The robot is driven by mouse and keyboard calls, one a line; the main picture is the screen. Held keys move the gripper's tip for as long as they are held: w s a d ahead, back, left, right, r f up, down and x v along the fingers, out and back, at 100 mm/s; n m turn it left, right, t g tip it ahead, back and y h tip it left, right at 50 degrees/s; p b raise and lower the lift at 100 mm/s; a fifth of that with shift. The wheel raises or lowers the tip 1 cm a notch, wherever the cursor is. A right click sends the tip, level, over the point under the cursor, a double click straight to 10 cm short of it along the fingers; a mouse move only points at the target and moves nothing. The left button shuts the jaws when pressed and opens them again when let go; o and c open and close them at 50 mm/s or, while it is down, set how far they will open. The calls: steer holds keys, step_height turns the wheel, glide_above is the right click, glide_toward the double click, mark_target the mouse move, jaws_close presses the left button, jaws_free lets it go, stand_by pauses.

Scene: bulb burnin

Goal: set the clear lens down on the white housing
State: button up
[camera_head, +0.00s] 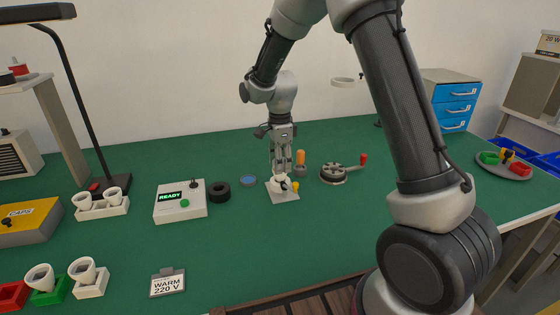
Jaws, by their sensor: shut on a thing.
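My gripper (282,172) points straight down over a small light grey plate (290,197) near the middle of the green table. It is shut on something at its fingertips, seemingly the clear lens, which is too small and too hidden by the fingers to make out. A white housing (280,184) sits on the plate just below the fingertips. Whether the lens touches the housing, I cannot tell.
A blue disc (248,181), a black ring (219,191) and a tester reading READY (181,205) are left of the plate. A round metal fixture with a red handle (340,174) and an orange-handled tool (300,158) stand close by.

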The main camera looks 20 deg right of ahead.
steer(key=o, duration=0.8)
steer(key=shift+c, duration=0.2)
step_height(320, 180, up, 12)
stand_by(0.3)
